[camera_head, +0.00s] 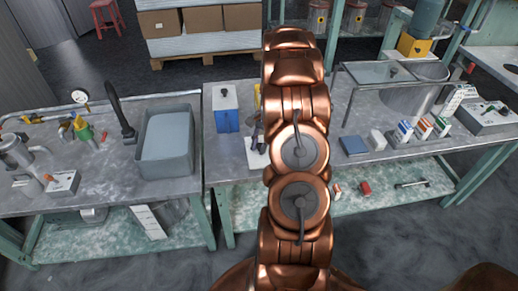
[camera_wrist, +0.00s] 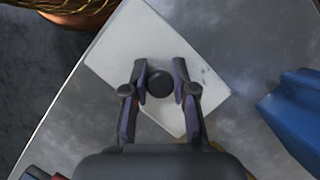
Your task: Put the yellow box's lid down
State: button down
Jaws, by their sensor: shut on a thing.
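The lid is a pale, square plate with a dark round knob. In the wrist view the lid (camera_wrist: 140,40) lies turned at an angle beneath my gripper (camera_wrist: 160,84), whose two fingers are shut on the knob from both sides. In the head view the lid (camera_head: 254,160) shows beside my arm, low over or on the bench near its front edge; I cannot tell whether it touches the bench. My gripper (camera_head: 256,141) is partly hidden by my arm there. The yellow box (camera_head: 258,96) shows only as a sliver behind my arm, farther back.
A blue box (camera_head: 227,118) with a pale lid stands left of my arm; its blue side shows in the wrist view (camera_wrist: 292,108). A grey basin (camera_head: 166,143) is farther left. Small cartons (camera_head: 422,128) and a dark blue block (camera_head: 353,146) lie right. Bare bench surrounds the lid.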

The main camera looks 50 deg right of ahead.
jog(key=shift+f, duration=0.95)
jog(key=shift+f, duration=0.15)
jog(key=c, duration=0.9)
grip_release()
jog(key=shift+c, duration=0.2)
